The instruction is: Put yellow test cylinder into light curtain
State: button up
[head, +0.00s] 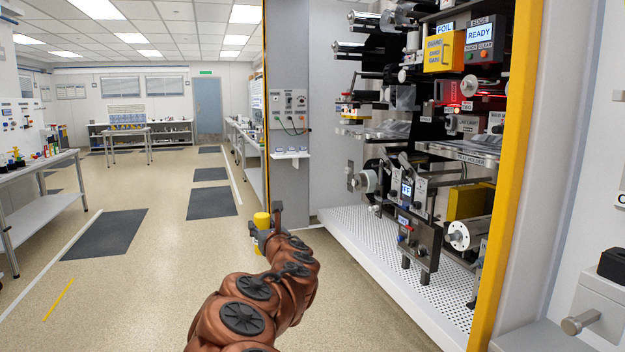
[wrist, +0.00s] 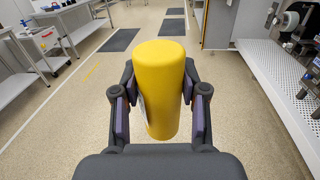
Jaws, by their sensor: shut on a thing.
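The yellow test cylinder (wrist: 158,85) is upright between the two dark fingers of my gripper (wrist: 160,98) in the wrist view. The fingers are shut on its sides. In the head view the cylinder (head: 262,220) shows as a small yellow shape at the end of my arm, above the open floor and left of the machine. No part can be picked out for certain as the light curtain. A tall yellow post (head: 512,150) edges the right side of the machine opening, and a thin yellow edge runs up its left side.
The open machine holds rollers, a READY display (head: 479,34) and a red light (head: 467,87) above a perforated white floor plate (head: 400,245). A workbench (head: 40,163) stands at the left. The aisle floor with dark mats (head: 105,233) is clear.

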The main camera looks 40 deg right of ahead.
jog(key=s+d+r+m+h+p, duration=0.1)
jog(key=s+d+r+p, duration=0.15)
jog(key=d+r, duration=0.3)
jog(key=s+d+r+h+p, duration=0.1)
jog(key=s+d+r, duration=0.3)
jog(key=d, duration=0.2)
jog(key=s+d+p, duration=0.3)
jog(key=d, duration=0.7)
jog(key=s+d+p, duration=0.4)
jog(key=d, duration=0.6)
jog(key=shift+g, duration=0.4)
jog(key=w+a+b, duration=0.3)
jog(key=a+b, duration=0.2)
jog(key=a, duration=0.4)
jog(key=w+a+b, duration=0.3)
jog(key=a+b, duration=0.2)
jog(key=a, duration=0.4)
jog(key=shift+w+a+b, duration=0.25)
jog(key=shift+a+b, duration=0.1)
jog(key=shift+a, duration=0.05)
dwell(0.4)
dwell(0.4)
